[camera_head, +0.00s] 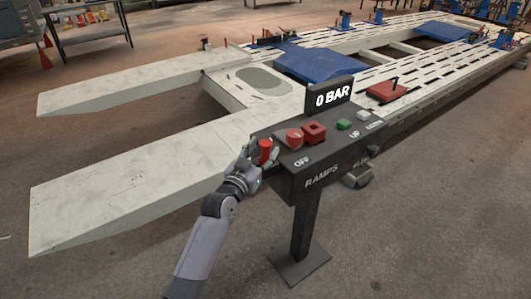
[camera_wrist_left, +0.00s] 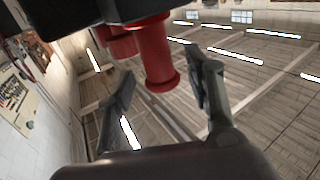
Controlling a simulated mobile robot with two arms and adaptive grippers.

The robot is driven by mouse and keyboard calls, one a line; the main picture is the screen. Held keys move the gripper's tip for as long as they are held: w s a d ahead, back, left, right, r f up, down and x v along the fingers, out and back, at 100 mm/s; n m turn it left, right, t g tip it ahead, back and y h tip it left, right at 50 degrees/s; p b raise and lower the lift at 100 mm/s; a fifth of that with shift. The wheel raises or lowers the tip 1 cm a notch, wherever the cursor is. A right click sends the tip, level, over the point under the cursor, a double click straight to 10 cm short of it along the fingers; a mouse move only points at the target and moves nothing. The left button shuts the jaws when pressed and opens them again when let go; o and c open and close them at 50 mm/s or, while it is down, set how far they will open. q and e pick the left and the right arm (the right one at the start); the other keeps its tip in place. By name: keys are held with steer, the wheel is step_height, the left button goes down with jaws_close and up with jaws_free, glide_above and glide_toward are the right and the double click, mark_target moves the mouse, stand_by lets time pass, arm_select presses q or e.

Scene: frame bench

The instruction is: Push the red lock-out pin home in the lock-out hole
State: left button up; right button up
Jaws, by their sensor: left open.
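The black control box (camera_head: 318,160) stands on a post and has red controls on its sloping top and a "0 BAR" sign. A red cylinder (camera_head: 265,150), seemingly the lock-out pin, shows at the box's left end, partly behind my left gripper (camera_head: 250,160). In the left wrist view the red pin (camera_wrist_left: 156,55) sticks out from the dark box, with a wider rim at its near end. My left gripper (camera_wrist_left: 158,92) is open, its fingers apart on either side of the pin's rim end. The lock-out hole is hidden. My right gripper is not in view.
A second red part (camera_wrist_left: 121,42) sits close beside the pin. The red knob (camera_head: 294,138), red square button (camera_head: 314,132) and green button (camera_head: 344,125) are on the box. The pale frame bench with ramps (camera_head: 130,190) lies behind. Floor in front is clear.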

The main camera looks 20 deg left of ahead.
arm_select(q)
steer(key=shift+w+d, duration=0.15)
steer(key=shift+w, duration=1.1)
steer(key=shift+c, duration=0.3)
jaws_close()
